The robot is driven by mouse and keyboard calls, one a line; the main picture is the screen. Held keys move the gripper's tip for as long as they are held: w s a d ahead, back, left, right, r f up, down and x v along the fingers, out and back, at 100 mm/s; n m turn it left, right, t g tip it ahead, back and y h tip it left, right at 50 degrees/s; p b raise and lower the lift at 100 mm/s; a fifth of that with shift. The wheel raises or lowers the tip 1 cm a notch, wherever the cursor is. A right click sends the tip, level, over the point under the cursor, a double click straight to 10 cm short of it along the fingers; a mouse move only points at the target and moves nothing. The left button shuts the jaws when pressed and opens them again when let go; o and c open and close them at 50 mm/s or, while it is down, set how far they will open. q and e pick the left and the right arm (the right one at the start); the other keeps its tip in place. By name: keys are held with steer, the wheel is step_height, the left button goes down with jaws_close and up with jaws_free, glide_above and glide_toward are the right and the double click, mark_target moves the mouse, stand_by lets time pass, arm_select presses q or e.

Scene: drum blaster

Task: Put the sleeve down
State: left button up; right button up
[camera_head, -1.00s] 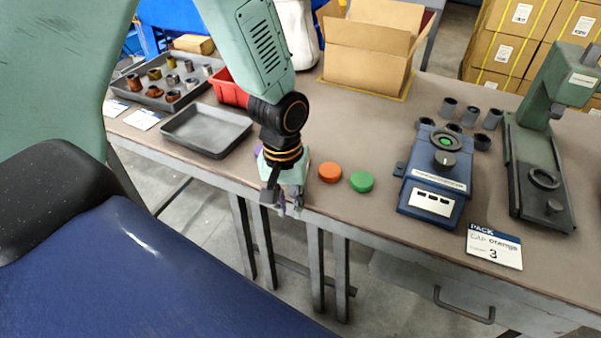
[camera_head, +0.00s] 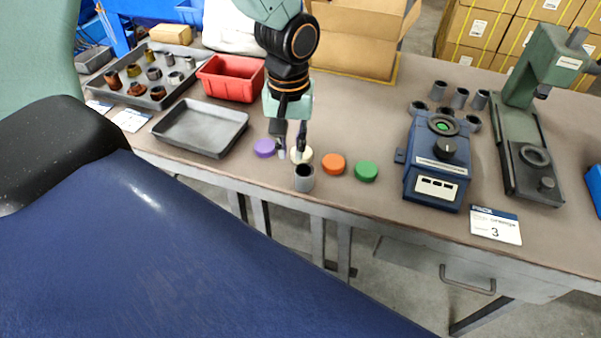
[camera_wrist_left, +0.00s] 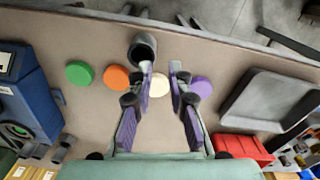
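A grey hollow sleeve (camera_head: 304,178) stands upright on the table near its front edge, in front of the white cap. It also shows in the left wrist view (camera_wrist_left: 142,50), with its dark bore visible. My left gripper (camera_head: 291,148) is just behind the sleeve in the head view, its fingers pointing down. In the wrist view my left gripper (camera_wrist_left: 163,74) has its fingers apart with nothing held between them. The sleeve lies beyond the tip of the picture-left finger; whether they touch is unclear. My right gripper is out of view.
Purple (camera_head: 265,148), white (camera_head: 307,155), orange (camera_head: 333,164) and green (camera_head: 366,171) caps line the table front. An empty grey tray (camera_head: 202,128) and red bin (camera_head: 231,78) are left. A blue device (camera_head: 436,163) and green press (camera_head: 531,150) stand right.

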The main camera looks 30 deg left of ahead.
mark_target(297, 169)
arm_select(q)
steer(key=f, duration=0.1)
steer(key=d+f, duration=0.1)
steer(key=shift+w+d+f+b, duration=0.15)
steer(key=shift+w+f+b, duration=0.1)
steer(key=shift+f+b, duration=0.15)
steer(key=f, duration=0.1)
steer(key=f+b, duration=0.1)
steer(key=f, duration=0.2)
steer(key=shift+a+f, duration=0.25)
steer(key=shift+a, duration=0.05)
steer(key=shift+w+d+f, duration=0.1)
steer(key=shift+d+f, duration=0.05)
steer(key=shift+d, duration=0.15)
steer(key=shift+a, duration=0.25)
steer(key=c, duration=0.3)
steer(key=shift+d, duration=0.15)
jaws_close()
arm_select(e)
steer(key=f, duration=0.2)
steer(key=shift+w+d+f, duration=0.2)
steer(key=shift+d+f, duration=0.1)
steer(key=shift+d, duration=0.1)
